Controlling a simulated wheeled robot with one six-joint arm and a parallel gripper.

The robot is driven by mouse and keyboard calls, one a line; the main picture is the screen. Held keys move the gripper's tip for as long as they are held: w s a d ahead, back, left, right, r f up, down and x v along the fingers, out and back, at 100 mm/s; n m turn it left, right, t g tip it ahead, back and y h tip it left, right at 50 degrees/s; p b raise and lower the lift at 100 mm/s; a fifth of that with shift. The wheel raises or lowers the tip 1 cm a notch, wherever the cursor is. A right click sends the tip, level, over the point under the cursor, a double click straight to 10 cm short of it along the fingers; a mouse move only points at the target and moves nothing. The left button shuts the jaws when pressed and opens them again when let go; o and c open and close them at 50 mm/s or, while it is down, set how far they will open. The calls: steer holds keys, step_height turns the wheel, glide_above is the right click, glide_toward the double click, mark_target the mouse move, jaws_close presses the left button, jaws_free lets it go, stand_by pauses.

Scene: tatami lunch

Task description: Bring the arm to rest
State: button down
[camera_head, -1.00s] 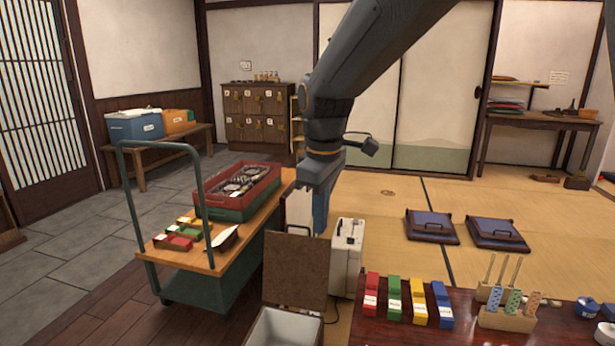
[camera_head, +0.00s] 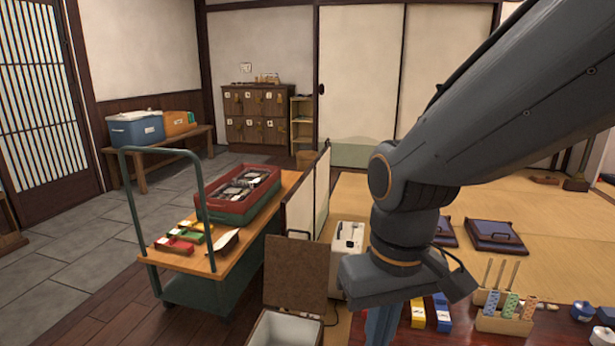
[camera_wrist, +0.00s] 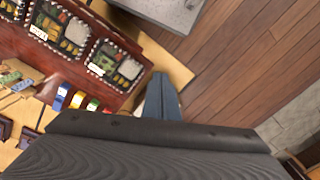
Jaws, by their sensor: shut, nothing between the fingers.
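My gripper (camera_head: 382,326) hangs fingers-down at the lower middle of the head view, in front of the low red-brown table (camera_head: 560,330). Its blue-grey fingers are together and empty, and its tips run off the bottom edge. In the wrist view the shut fingers (camera_wrist: 160,97) point away from the camera, above wooden floor and the table's edge. My arm reaches in from the upper right. It hides part of the coloured boxes, of which the yellow one (camera_head: 417,314) and blue one (camera_head: 442,312) show.
An open lidded cooler box (camera_head: 285,328) stands left of my gripper, with a white machine (camera_head: 346,252) behind. A trolley (camera_head: 262,212) carries a red-green crate (camera_head: 240,190). A low screen (camera_head: 322,190) stands beside it. Lunch trays (camera_wrist: 117,62) lie on the table. Wooden floor (camera_head: 110,310) at left is clear.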

steer(key=d+r+m+p, duration=0.3)
steer(key=d+r+p, duration=0.6)
steer(key=p, duration=0.9)
step_height(320, 180, up, 2)
steer(key=shift+s+d+r+h, duration=0.1)
steer(key=shift+s+d+h, duration=0.1)
steer(key=shift+h, duration=0.1)
